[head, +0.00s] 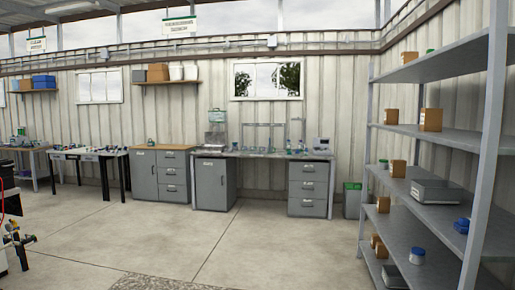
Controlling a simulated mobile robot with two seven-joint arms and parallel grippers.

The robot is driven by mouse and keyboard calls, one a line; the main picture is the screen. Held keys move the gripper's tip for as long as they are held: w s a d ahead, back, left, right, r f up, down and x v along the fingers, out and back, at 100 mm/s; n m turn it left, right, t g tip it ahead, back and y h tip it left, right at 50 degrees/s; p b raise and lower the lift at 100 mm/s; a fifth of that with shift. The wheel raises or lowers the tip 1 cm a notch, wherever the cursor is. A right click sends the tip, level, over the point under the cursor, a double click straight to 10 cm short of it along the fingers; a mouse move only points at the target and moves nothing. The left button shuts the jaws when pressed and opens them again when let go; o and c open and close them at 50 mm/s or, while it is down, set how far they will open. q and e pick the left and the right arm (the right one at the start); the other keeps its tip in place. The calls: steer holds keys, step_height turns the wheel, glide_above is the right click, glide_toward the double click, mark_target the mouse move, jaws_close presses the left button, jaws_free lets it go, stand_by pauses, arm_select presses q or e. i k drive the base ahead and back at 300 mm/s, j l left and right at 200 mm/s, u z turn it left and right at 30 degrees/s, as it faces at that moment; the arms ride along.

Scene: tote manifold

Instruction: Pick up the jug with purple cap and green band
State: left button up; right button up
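I cannot make out a jug with a purple cap and green band in the head view. Several small bottles and items stand on the grey workbench (262,154) at the back wall, too small to tell their caps or bands. More small items lie on the black-legged table (88,153) at the left, also unclear. Neither of my grippers can be made out in this view.
A grey metal shelf unit (440,140) at right holds brown boxes (431,119), a grey case (437,192) and a blue-lidded jar (417,256). A green-topped bin (352,199) stands beside it. Dark equipment (17,243) stands at the left edge. The middle floor is clear.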

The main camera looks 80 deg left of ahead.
mark_target(300, 144)
steer(key=u, duration=2.25)
steer(key=i, duration=3.95)
steer(key=i+j+z, duration=0.1)
steer(key=i, duration=1.25)
steer(key=i+j, duration=0.1)
steer(key=i, duration=1.2)
steer(key=i+j, duration=0.15)
steer(key=i, duration=1.2)
